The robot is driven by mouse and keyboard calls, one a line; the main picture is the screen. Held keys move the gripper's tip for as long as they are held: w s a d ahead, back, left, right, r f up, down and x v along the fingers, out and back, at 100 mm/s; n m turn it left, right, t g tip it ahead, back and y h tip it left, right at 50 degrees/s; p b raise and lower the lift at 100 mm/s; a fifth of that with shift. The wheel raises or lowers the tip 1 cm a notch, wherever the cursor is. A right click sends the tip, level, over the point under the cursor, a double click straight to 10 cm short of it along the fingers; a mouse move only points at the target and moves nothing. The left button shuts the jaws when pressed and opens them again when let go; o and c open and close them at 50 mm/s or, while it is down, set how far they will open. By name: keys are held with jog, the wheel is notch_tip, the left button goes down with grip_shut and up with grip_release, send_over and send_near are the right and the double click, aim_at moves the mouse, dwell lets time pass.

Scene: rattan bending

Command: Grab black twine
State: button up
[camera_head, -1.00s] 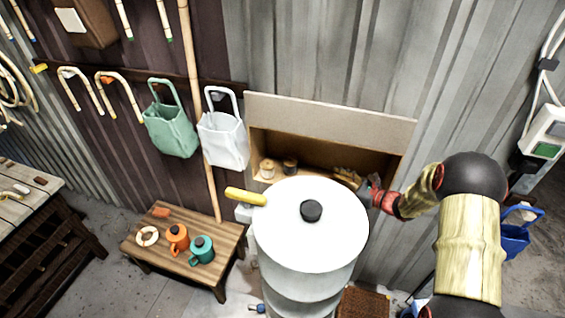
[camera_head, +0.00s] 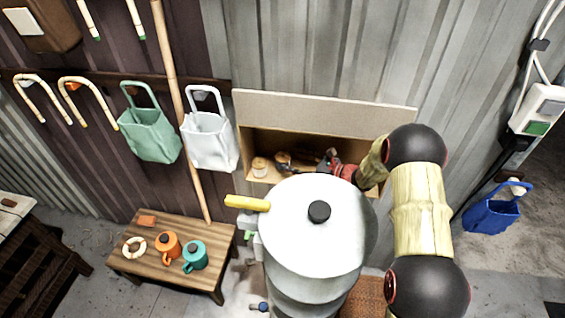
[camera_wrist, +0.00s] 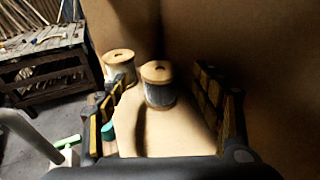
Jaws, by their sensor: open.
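The black twine is a dark spool (camera_head: 283,158) inside the open wooden box on the wall. In the wrist view the dark-wound spool (camera_wrist: 160,92) stands upright, with a pale wooden top. My gripper (camera_head: 323,161) reaches into the box from the right, to the right of the spool. In the wrist view my gripper (camera_wrist: 162,82) is open, its fingers to either side, with the dark spool ahead in the gap. Nothing is held. A paler spool (camera_head: 259,167) stands left of the dark one and also shows in the wrist view (camera_wrist: 119,68).
The wooden box (camera_head: 310,145) has walls and a raised board close around my gripper. A large white lidded pot (camera_head: 310,230) with a yellow handle stands just in front. A low table (camera_head: 140,262) with mugs is at left. A blue container (camera_head: 492,214) is at right.

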aim_at(286, 158)
jog(key=x, duration=0.3)
jog(key=shift+w+f, duration=0.1)
jog(key=c, duration=0.3)
jog(key=c, duration=1)
